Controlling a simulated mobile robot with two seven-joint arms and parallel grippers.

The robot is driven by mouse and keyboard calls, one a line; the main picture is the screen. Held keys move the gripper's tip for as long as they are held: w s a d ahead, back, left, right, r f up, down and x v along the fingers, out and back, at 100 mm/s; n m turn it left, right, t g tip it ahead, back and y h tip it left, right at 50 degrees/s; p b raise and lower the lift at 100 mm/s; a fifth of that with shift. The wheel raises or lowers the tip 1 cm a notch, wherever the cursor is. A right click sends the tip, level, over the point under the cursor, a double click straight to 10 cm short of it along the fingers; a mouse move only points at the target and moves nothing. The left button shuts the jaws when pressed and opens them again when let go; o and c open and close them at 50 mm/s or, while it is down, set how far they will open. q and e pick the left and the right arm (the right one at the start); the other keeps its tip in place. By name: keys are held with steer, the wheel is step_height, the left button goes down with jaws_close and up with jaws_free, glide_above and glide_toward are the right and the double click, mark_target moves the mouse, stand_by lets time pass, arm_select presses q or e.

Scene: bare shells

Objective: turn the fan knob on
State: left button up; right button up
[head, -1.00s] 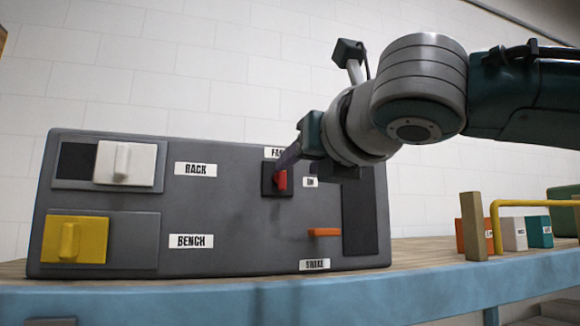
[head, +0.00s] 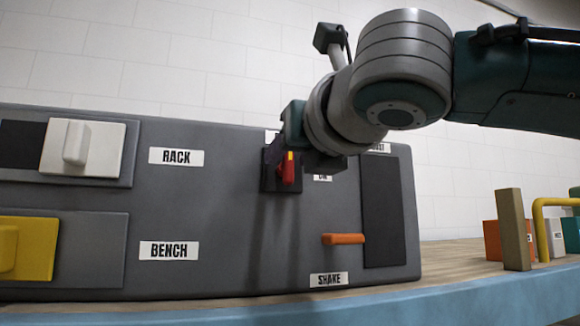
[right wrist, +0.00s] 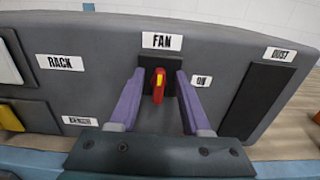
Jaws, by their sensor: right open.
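The red fan knob (head: 287,168) with a yellow mark sits on a dark plate on the grey panel (head: 225,215). In the right wrist view the knob (right wrist: 158,86) is upright under the FAN label (right wrist: 162,41), with the ON label (right wrist: 202,80) to its right. My right gripper (right wrist: 157,82) is open, with one purple finger on each side of the knob. Gaps show between the fingers and the knob. In the head view the gripper partly covers the FAN and ON labels. My left gripper is not in view.
A white RACK slider (head: 82,148) and a yellow BENCH slider (head: 28,248) are on the panel's left. An orange SHAKE lever (head: 343,239) sits below right of the knob. A wooden post (head: 512,230) and yellow rail (head: 541,215) stand right.

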steer(key=shift+s, duration=0.1)
jaws_close()
steer(key=shift+f, duration=0.1)
stand_by(0.5)
